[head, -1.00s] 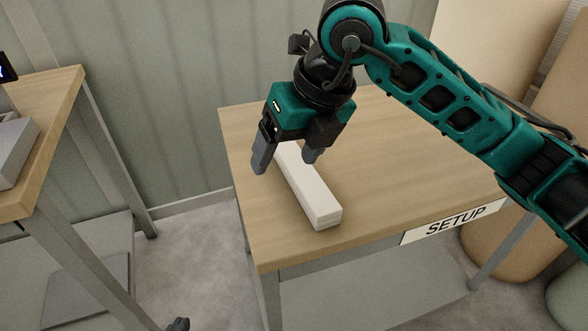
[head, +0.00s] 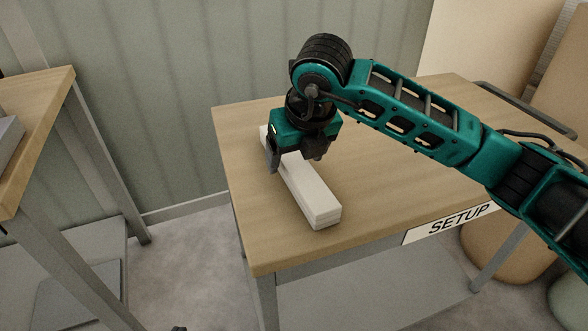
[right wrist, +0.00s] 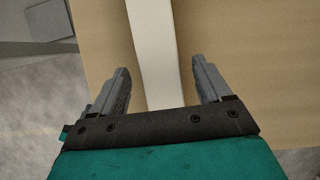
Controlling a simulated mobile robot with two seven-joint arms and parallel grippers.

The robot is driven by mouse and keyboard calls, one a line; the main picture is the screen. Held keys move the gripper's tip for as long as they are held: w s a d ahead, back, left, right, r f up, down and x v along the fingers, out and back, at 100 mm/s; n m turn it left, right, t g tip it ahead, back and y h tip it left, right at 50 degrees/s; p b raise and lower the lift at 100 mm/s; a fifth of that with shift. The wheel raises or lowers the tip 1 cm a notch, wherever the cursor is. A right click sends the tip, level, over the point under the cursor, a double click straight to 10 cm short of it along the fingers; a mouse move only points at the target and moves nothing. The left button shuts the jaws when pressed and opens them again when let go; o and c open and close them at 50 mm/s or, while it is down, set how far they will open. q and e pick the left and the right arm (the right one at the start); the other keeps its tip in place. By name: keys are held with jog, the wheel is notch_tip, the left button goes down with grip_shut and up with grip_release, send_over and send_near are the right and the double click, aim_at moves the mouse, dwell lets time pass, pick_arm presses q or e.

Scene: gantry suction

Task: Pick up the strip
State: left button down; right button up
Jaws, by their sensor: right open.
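The strip (head: 312,196) is a long, white, flat-sided bar lying on the wooden table marked SETUP (head: 380,205). It looks layered, with a seam along its near end. My right gripper (head: 294,164) is above the far half of the strip, pointing down, with its fingers on either side of it. The right wrist view shows both fingers (right wrist: 160,85) open, with the strip (right wrist: 156,45) running between them and a gap on each side. The gripper hides part of the strip in the head view. My left gripper is not in view.
Another wooden table (head: 40,110) stands at the left, with a grey object (head: 8,140) on its edge. A floor gap separates the two tables. A ribbed wall (head: 170,90) is behind. The right part of the SETUP table is clear beneath my arm.

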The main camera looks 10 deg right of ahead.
jog(key=shift+x, duration=1.2)
jog(key=c, duration=1.2)
jog(key=shift+r, duration=0.1)
jog(key=shift+c, duration=0.4)
jog(key=shift+r, duration=0.1)
